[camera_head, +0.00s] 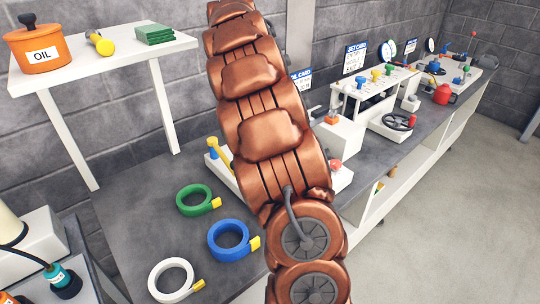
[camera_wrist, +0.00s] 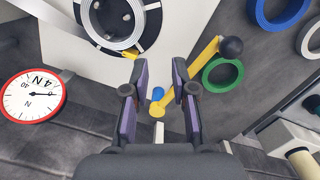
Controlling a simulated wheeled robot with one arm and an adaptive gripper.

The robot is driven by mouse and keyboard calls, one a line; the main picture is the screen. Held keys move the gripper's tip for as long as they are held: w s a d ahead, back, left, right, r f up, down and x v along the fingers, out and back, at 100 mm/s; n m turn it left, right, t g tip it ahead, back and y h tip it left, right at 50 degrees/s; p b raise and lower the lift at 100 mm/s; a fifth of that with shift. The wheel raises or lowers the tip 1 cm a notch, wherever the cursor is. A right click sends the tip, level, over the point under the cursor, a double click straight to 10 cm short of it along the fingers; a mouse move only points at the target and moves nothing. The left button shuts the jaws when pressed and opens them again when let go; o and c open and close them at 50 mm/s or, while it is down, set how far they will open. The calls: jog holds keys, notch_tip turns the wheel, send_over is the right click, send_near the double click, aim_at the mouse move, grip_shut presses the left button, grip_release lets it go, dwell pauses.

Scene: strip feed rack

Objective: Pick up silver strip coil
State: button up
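A white-silver strip coil (camera_head: 172,281) with a yellow end lies flat on the dark bench, at the front of a row with a blue coil (camera_head: 230,240) and a green coil (camera_head: 195,199). A white ring (camera_wrist: 311,42) is partly cut off at the right edge there. My gripper (camera_wrist: 159,66) is open, with nothing between its fingers, apart from the coils. In the head view my arm hides it.
A yellow lever with a black knob (camera_wrist: 231,47) lies close right of my fingers. A red-rimmed dial (camera_wrist: 33,95) is at the left. A white shelf (camera_head: 110,57) carries an orange oil pot (camera_head: 38,48). The bench left of the coils is clear.

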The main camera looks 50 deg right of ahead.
jog(key=w+d+f+n, duration=0.1)
jog(key=d, duration=0.3)
jog(key=w+d+f+n, duration=0.1)
jog(key=d+f, duration=0.1)
jog(key=d, duration=0.2)
jog(key=d+f+n, duration=0.1)
jog(key=d+f, duration=0.1)
jog(key=d, duration=0.1)
jog(key=shift+w+d+n+t, duration=0.3)
jog(key=shift+w+d, duration=0.1)
jog(key=shift+d+f+y, duration=0.25)
jog(key=shift+d+y, duration=0.05)
jog(key=shift+d, duration=0.2)
jog(key=shift+f+n, duration=0.3)
jog(key=shift+f, duration=0.75)
jog(key=shift+s+f+p, duration=0.15)
jog(key=shift+f+p, duration=0.4)
jog(key=shift+f, duration=0.65)
jog(key=shift+s+f+p, duration=0.15)
jog(key=shift+f+p, duration=0.4)
jog(key=shift+f, duration=0.65)
jog(key=shift+w+f, duration=0.1)
jog(key=shift+f, duration=0.4)
grip_shut()
